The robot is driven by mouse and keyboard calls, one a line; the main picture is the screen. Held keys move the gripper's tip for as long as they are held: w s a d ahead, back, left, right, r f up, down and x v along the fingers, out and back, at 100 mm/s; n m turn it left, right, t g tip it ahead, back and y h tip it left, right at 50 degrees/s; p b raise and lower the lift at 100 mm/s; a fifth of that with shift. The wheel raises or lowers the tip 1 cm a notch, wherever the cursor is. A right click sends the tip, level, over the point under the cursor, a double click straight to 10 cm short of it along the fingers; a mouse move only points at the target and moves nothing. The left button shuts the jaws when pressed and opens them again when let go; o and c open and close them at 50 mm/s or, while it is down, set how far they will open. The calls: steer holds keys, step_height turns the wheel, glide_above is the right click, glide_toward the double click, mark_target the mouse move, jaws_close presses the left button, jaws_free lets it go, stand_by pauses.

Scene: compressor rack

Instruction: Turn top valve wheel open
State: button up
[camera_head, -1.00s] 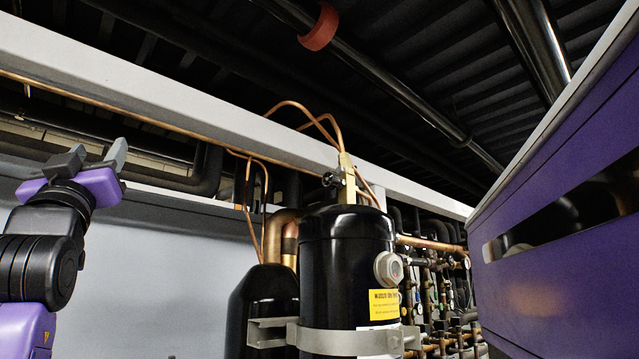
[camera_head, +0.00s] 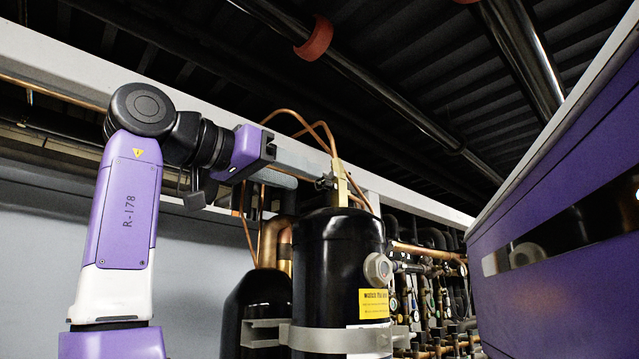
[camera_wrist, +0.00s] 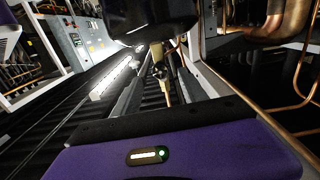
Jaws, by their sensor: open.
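The top valve is a brass body (camera_head: 341,186) with a small dark wheel (camera_head: 325,183) on its left side, on top of a black cylinder (camera_head: 340,250). My gripper (camera_head: 309,174) reaches in from the left, its grey fingers spread and their tips close to the wheel. In the wrist view, the dark wheel (camera_wrist: 160,71) and the brass valve (camera_wrist: 166,93) show in the gap between the fingers (camera_wrist: 162,72). The black cylinder (camera_wrist: 150,18) is at the top there. I cannot tell whether a finger touches the wheel.
Thin copper pipes (camera_head: 299,112) arch above the valve. A pale beam (camera_head: 60,60) runs behind my arm. A second, shorter black vessel (camera_head: 257,300) stands left of the cylinder. A purple panel (camera_head: 560,220) is at the right, with piping and gauges (camera_head: 430,300) behind.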

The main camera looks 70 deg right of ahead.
mark_target(319, 184)
steer(key=x, duration=0.5)
steer(key=shift+s+d+p, duration=0.1)
steer(key=shift+d+p, duration=0.2)
steer(key=shift+d, duration=0.05)
steer(key=shift+c, duration=0.4)
jaws_close()
